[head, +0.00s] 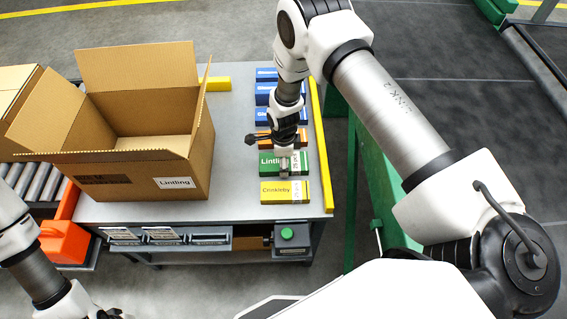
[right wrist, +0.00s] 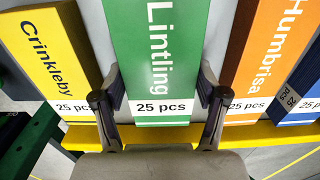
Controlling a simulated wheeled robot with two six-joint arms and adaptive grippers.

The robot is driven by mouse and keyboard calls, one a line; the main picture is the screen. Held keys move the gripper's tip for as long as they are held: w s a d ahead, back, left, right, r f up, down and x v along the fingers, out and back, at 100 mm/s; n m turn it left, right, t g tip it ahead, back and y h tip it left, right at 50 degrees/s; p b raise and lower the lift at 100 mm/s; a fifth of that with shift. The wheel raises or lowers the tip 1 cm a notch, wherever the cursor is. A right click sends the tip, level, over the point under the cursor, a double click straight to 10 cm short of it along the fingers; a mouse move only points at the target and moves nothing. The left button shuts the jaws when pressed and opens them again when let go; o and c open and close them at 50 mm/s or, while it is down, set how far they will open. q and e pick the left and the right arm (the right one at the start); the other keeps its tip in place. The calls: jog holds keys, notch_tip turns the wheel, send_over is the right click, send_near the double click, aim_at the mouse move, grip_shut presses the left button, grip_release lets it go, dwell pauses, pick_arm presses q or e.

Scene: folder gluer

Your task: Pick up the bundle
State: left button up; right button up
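The green Lintling bundle (head: 269,163) lies on the table between a yellow Crinkleby bundle and an orange Humbrisa bundle. In the right wrist view the green bundle (right wrist: 150,60) is in the middle, its "25 pcs" end towards me. My right gripper (head: 284,168) is down over it. Its two fingers (right wrist: 161,88) stand spread on either side of the green bundle, very close to its sides; I cannot tell whether they touch. My left gripper (head: 110,314) is only partly visible at the bottom edge, away from the bundles.
The yellow Crinkleby bundle (head: 284,192) and orange Humbrisa bundle (head: 263,138) flank the green one closely, with several blue bundles behind. A yellow rail (head: 319,140) runs along the table's right edge. An open carton (head: 140,170) labelled Lintling stands to the left.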

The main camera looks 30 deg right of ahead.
jog(key=shift+c, duration=0.7)
